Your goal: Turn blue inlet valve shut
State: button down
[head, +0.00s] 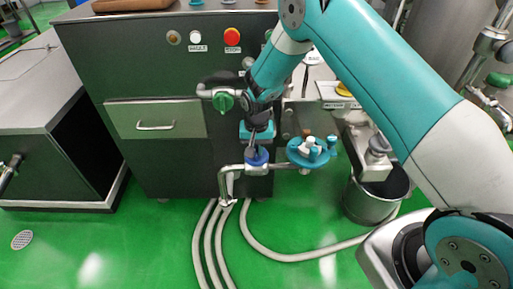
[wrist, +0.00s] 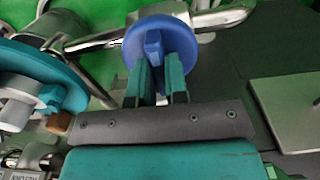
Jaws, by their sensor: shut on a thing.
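The blue inlet valve (head: 257,156) is a round blue handle on a steel pipe at the centre of the head view. In the wrist view the blue valve (wrist: 160,40) shows as a disc with a raised bar across its middle. My gripper (head: 252,143) reaches down to it from above. In the wrist view the teal fingers of my gripper (wrist: 160,78) stand on both sides of the bar and are shut on it. The fingertips partly cover the lower part of the disc.
A teal round part with several small knobs (head: 312,152) sits close to the right of the valve. A green valve (head: 223,101) is on a pipe above left. A steel bucket (head: 375,195) stands at right. Hoses (head: 215,240) run over the green floor.

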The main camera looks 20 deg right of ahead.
aim_at(257, 149)
jog(key=c, duration=1.1)
grip_release()
jog(key=shift+d, duration=0.1)
jog(key=shift+c, duration=0.2)
notch_tip(257, 149, up, 18)
jog(key=shift+f, duration=0.25)
jog(key=shift+r, duration=0.1)
jog(key=s+a+r+n+y+p, duration=0.25)
jog(key=s+r+n+p, duration=0.2)
jog(key=s+r, duration=1.05)
jog(key=s+a+r+n+y+p, duration=0.1)
jog(key=s+r+n, duration=0.2)
jog(key=s, duration=0.5)
jog(key=s+a+r+n+p, duration=0.1)
jog(key=s+r+n, duration=0.2)
jog(key=s, duration=0.5)
jog(key=shift+s+a+y, duration=0.15)
jog(key=shift+s+y, duration=0.05)
jog(key=shift+y, duration=0.15)
